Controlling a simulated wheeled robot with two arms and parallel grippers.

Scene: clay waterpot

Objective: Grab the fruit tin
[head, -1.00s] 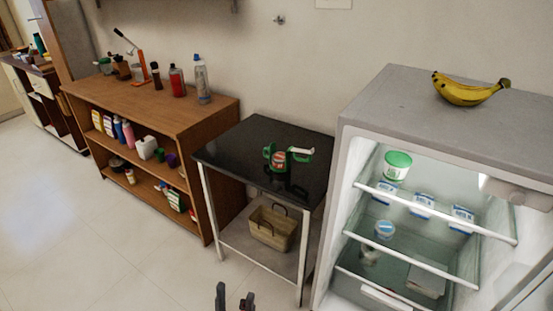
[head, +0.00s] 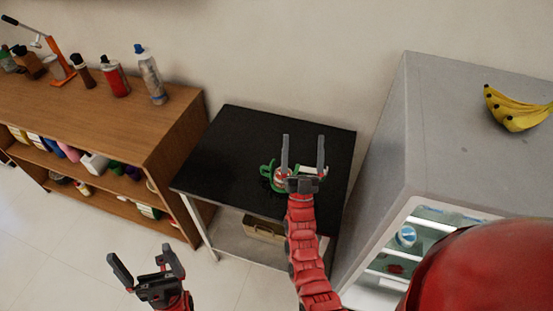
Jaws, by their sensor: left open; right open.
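A small tin with a red and white label (head: 281,178) stands on the black table (head: 240,140), close to a green object (head: 266,171) with loop-like parts. It is partly hidden by my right gripper (head: 303,142), which is open and empty, its fingers pointing toward the back of the table. The tin shows just left of that gripper's base and not clearly between the fingers; I cannot tell how high the gripper is above the table. My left gripper (head: 142,256) is open and empty, low at the left over the floor.
A wooden shelf (head: 120,125) with bottles stands on the left. A grey fridge (head: 445,135) with bananas (head: 514,108) on top stands close on the right. A basket (head: 262,226) sits under the table. The table's left and back parts are clear.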

